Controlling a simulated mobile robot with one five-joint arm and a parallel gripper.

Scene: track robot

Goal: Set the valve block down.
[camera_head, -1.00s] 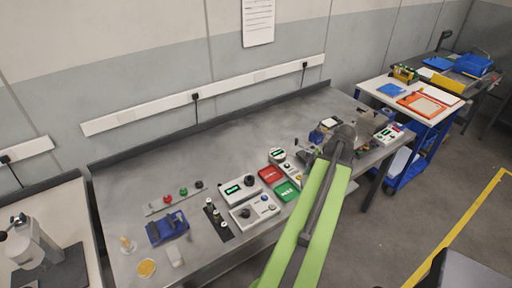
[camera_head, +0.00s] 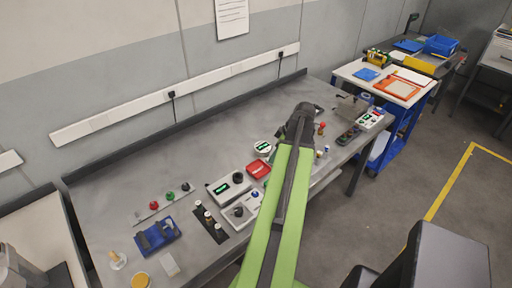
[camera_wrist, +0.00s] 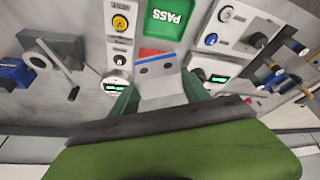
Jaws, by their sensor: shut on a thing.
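The grey bench (camera_head: 215,130) has clear room at its back and middle. A red pad (camera_head: 258,168), a meter box (camera_head: 228,188) and a knob box (camera_head: 242,211) stand left of my arm.

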